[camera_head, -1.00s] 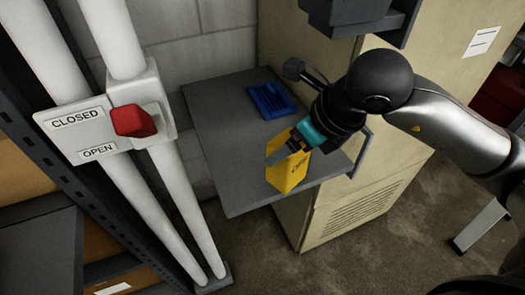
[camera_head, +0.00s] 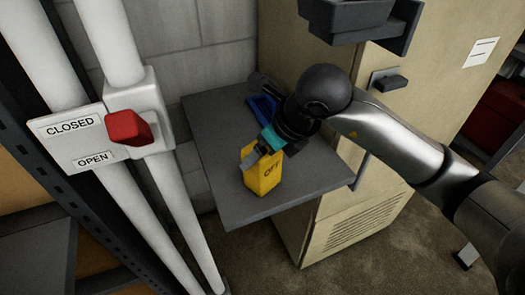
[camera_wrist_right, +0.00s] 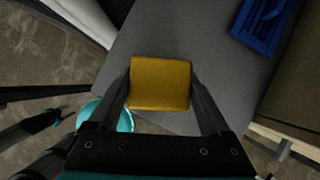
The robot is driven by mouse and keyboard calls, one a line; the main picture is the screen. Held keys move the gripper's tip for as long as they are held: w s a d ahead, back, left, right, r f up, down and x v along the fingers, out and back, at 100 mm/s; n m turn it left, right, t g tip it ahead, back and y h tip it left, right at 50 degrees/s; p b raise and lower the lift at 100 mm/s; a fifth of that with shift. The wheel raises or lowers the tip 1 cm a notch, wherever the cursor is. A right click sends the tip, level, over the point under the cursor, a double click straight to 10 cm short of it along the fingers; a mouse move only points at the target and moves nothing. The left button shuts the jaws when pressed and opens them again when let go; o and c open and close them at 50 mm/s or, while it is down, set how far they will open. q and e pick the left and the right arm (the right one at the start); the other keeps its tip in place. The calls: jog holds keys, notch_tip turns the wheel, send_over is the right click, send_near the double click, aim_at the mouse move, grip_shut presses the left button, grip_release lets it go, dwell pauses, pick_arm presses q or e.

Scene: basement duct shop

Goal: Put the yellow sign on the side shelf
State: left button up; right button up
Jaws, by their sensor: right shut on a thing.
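The yellow sign (camera_head: 264,176) is upright, with "OFF" on its face, at the grey side shelf (camera_head: 218,130). My right gripper (camera_head: 252,158) is shut on the top of the sign. In the right wrist view the sign (camera_wrist_right: 160,83) sits between the two fingers of the gripper (camera_wrist_right: 162,92), over the grey shelf (camera_wrist_right: 222,70). The sign's bottom appears at the shelf surface, but I cannot tell whether it touches.
A blue tray (camera_head: 262,106) lies at the back of the shelf, partly behind my right gripper; it also shows in the wrist view (camera_wrist_right: 262,22). White pipes with a red handle (camera_head: 127,127) stand left. A beige cabinet (camera_head: 345,220) adjoins the shelf. The shelf's front right is clear.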

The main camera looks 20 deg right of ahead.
jog(key=o, duration=1.3)
jog(key=shift+c, duration=0.2)
jog(key=shift+r, duration=0.15)
jog(key=p+v, duration=0.2)
jog(key=v, duration=1)
